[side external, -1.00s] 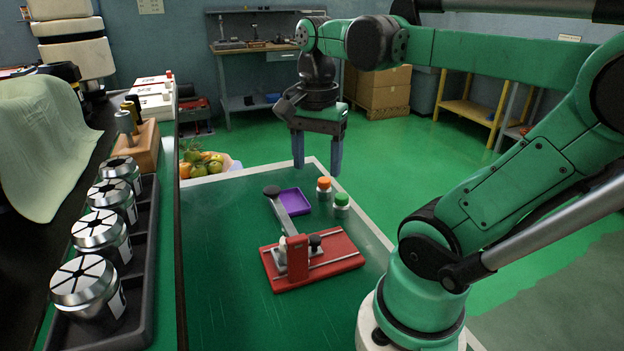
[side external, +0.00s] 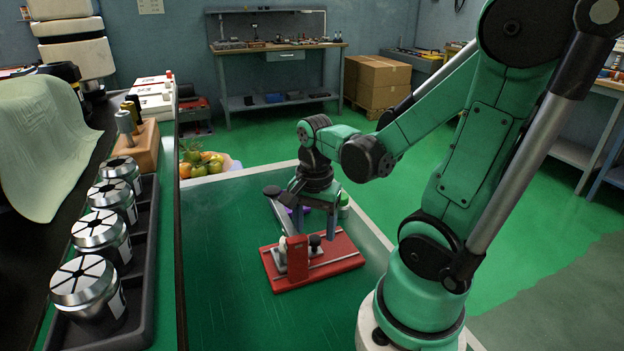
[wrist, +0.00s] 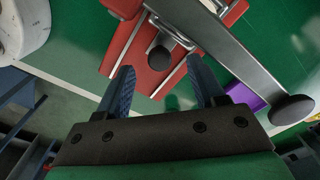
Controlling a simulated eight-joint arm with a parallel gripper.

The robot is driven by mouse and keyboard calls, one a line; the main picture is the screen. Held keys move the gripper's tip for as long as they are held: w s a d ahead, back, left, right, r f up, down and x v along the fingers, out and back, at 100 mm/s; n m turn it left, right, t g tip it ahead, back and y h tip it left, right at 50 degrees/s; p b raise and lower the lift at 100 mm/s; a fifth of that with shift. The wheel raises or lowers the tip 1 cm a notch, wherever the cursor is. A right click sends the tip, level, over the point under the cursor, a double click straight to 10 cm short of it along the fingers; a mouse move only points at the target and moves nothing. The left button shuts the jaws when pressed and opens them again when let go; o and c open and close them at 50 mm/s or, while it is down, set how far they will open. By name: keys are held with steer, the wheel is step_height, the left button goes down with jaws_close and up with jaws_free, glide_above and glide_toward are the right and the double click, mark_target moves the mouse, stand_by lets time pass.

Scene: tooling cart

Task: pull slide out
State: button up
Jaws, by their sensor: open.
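A red fixture (side external: 340,262) with thin metal rails lies on the green table, and it also shows in the wrist view (wrist: 116,45). A metal slide (wrist: 172,28) sits on it with a black round knob (wrist: 160,57), seen in the side view (side external: 315,240) beside the red upright block (side external: 297,258). A long grey lever (wrist: 215,45) with a black round end (wrist: 293,109) crosses the fixture. My gripper (wrist: 162,80) is open and empty, its blue fingers pointing down just above the fixture. The knob appears between the fingers' lines, apart from both fingertips.
A purple tray (wrist: 247,98) lies close by my gripper, mostly hidden in the side view. A green-capped jar (side external: 343,203) stands just right of my gripper. A dark rack (side external: 148,270) of metal collets is on the left. The table's front left is clear.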

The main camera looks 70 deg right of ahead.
steer(key=shift+f, duration=1)
jaws_close()
stand_by(0.9)
